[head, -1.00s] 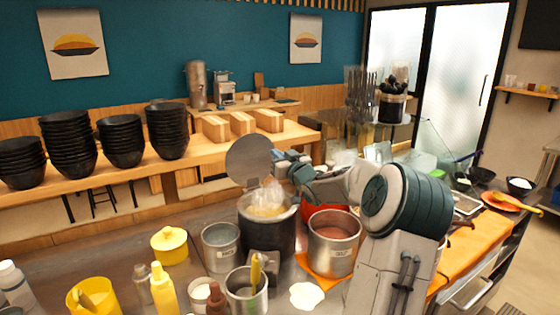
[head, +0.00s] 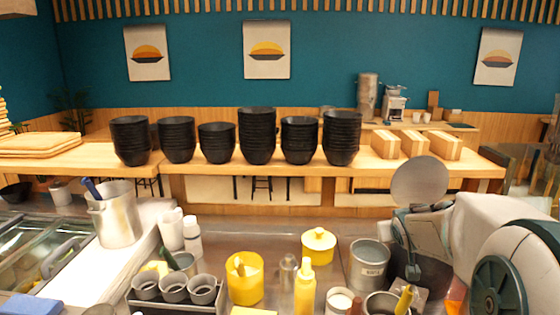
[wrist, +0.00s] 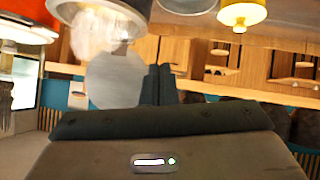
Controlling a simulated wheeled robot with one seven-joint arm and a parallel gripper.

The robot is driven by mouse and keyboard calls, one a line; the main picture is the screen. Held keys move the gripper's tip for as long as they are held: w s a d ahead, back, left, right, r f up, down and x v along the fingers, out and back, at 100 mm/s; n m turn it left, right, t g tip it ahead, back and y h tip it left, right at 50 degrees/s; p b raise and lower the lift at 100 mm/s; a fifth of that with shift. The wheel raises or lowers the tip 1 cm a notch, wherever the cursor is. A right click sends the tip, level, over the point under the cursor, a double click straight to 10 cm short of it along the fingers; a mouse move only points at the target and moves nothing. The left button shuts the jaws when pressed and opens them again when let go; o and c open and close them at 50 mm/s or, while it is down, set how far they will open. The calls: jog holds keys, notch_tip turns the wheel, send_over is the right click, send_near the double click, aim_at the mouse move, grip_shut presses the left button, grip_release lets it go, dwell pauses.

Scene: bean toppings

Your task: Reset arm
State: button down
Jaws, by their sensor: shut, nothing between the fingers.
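My gripper (head: 408,245) is at the right of the head view, in front of the round grey lid (head: 420,181) and above the dark pot (head: 402,270). My white and green arm reaches in from the right edge. In the wrist view my gripper's dark fingers (wrist: 158,84) are together with nothing between them. The lid (wrist: 113,80) shows behind them, and the steaming pot (wrist: 105,18) is at the top of that upside-down picture.
A grey metal canister (head: 368,264) and a yellow lidded pot (head: 318,246) stand left of my gripper. A yellow bottle (head: 305,290) and cup tray (head: 175,295) are nearer. Black bowl stacks (head: 257,135) line the back counter.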

jog(key=s+a+f+g+y, duration=0.1)
jog(key=s+a, duration=0.3)
jog(key=s, duration=0.5)
jog(key=s+a+f+g+y, duration=0.1)
jog(key=s+a+f+g, duration=0.2)
jog(key=s, duration=0.7)
jog(key=s+a+f+g+y, duration=0.1)
jog(key=s+a+f+g, duration=0.1)
jog(key=s+a, duration=0.5)
jog(key=s+g, duration=0.1)
jog(key=s, duration=0.1)
jog(key=shift+s+f+g, duration=0.15)
jog(key=shift+s+g, duration=0.15)
